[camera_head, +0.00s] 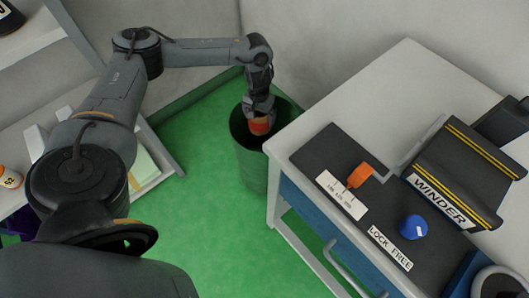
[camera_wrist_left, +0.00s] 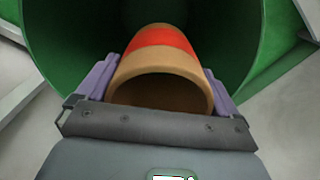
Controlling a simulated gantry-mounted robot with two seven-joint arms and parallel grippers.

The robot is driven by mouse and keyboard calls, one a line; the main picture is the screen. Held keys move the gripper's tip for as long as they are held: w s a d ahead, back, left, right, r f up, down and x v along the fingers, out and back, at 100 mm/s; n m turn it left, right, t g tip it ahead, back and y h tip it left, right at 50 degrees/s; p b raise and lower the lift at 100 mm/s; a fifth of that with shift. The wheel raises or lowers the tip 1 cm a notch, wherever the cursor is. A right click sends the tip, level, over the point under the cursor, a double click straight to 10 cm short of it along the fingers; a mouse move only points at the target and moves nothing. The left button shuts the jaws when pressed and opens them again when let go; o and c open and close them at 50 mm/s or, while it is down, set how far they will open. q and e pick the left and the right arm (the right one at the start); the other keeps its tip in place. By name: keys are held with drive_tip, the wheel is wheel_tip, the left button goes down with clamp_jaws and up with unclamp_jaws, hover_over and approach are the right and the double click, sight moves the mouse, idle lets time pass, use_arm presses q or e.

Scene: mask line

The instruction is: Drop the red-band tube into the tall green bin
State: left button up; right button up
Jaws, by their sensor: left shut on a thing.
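The red-band tube (camera_head: 260,126) is an open brown cardboard tube with a red band. My left gripper (camera_head: 258,113) is shut on it, above the mouth of the tall green bin (camera_head: 252,171). In the left wrist view, the tube (camera_wrist_left: 162,66) sits between the two purple-grey fingers of my left gripper (camera_wrist_left: 158,83). Its near end is open towards the camera, and its red band lies farther in, against the green inner wall of the bin (camera_wrist_left: 70,45). The bin floor is hidden. My right gripper is not in view.
A white table (camera_head: 405,75) stands right of the bin, its corner close to the rim. It carries a winder (camera_head: 440,200), an orange lever (camera_head: 360,176) and a blue knob (camera_head: 413,227). A shelf with paper (camera_head: 146,168) is at the left. Green floor lies between.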

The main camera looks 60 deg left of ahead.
use_arm(q)
drive_tip(key=shift+w, duration=0.1)
drive_tip(key=o, duration=0.7)
drive_tip(key=shift+o, duration=0.2)
drive_tip(key=shift+r, duration=0.15)
wheel_tip(320, 180, up, 11)
drive_tip(key=p, duration=0.6)
drive_tip(key=shift+f, duration=0.2)
